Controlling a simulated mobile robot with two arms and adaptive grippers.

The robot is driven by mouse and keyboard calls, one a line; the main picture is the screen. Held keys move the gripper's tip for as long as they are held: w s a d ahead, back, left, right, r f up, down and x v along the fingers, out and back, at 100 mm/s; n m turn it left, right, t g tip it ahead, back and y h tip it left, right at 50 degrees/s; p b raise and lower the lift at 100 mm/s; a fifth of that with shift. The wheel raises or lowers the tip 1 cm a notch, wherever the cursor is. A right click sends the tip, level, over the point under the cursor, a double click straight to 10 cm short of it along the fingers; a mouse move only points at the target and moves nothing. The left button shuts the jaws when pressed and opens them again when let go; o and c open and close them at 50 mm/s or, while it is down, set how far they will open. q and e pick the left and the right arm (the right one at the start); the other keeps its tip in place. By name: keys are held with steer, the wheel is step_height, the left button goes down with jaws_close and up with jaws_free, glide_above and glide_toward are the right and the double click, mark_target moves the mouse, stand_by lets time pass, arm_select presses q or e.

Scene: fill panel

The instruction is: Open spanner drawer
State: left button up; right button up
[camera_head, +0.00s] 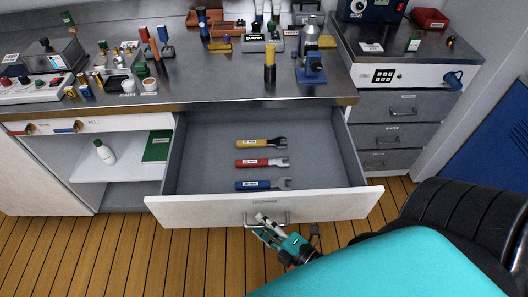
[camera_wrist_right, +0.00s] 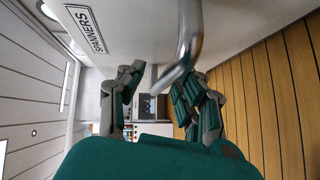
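The spanner drawer (camera_head: 205,150) is pulled far out of the bench. Inside lie a yellow (camera_head: 260,143), a red (camera_head: 261,162) and a blue spanner (camera_head: 263,184). The drawer front carries a metal bar handle (camera_head: 284,219). My right gripper (camera_head: 268,233) is at this handle, just in front of the drawer front. In the right wrist view, the label SPANNERS (camera_wrist_right: 86,29) shows, and the handle (camera_wrist_right: 183,52) runs close to the right-hand finger. The fingers of the right gripper (camera_wrist_right: 160,98) are apart; finger contact with the handle is unclear. My left gripper is not in view.
The metal worktop (camera_head: 210,75) above holds bottles, tools and boxes. An open shelf (camera_head: 125,165) with a green book (camera_head: 156,146) is left of the drawer. Closed grey drawers (camera_head: 400,105) are at the right. Wooden floor (camera_head: 150,260) lies clear in front.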

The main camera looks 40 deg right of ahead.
steer(key=v, duration=1.2)
